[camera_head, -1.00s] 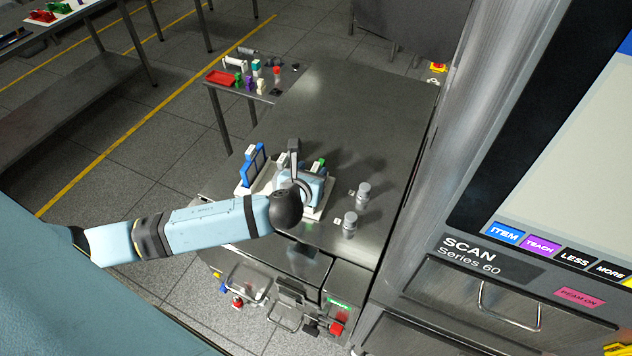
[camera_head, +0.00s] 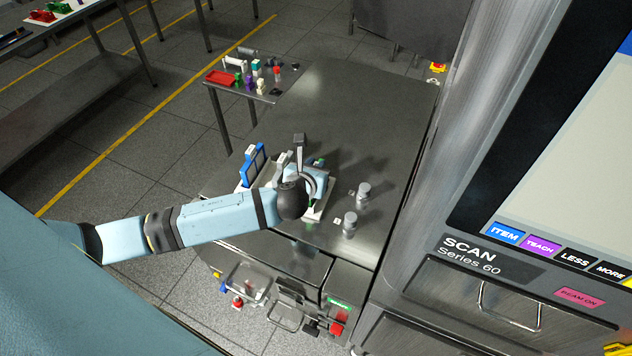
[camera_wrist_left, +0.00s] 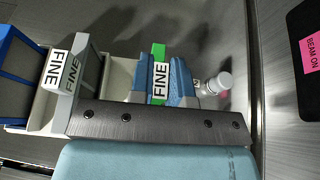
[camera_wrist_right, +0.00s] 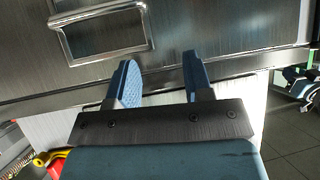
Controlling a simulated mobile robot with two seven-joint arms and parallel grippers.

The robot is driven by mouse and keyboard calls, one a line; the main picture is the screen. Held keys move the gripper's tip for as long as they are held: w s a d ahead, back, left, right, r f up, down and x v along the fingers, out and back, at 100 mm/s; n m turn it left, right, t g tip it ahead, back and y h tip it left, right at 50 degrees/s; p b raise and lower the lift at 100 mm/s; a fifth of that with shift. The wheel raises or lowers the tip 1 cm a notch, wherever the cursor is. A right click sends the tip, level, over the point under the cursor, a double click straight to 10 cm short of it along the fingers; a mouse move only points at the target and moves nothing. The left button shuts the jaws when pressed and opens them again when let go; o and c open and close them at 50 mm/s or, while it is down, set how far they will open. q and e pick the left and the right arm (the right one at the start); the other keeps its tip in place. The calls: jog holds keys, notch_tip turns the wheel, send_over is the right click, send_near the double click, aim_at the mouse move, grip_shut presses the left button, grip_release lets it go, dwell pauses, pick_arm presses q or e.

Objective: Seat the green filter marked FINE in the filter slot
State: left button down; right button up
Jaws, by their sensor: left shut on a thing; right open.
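The green filter (camera_wrist_left: 158,54) with a white FINE label stands between the blue fingers of my left gripper (camera_wrist_left: 160,82), which is shut on it. In the head view, my left gripper (camera_head: 316,172) is over the white holder (camera_head: 312,212) on the steel bench, and a bit of the green filter (camera_head: 320,161) shows beyond it. A grey upright piece (camera_wrist_left: 82,85) also marked FINE stands left of the filter in the left wrist view. I cannot tell which opening is the filter slot; the filter's lower end is hidden. My right gripper (camera_wrist_right: 160,82) is open and empty.
A blue frame (camera_head: 252,166) stands at the holder's left. Two grey metal cylinders (camera_head: 361,194) (camera_head: 350,226) stand to its right. The scanner cabinet (camera_head: 440,200) bounds the bench on the right. The bench's far part (camera_head: 350,100) is clear.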

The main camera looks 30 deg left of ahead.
pick_arm(q)
jog(key=shift+r, duration=3.05)
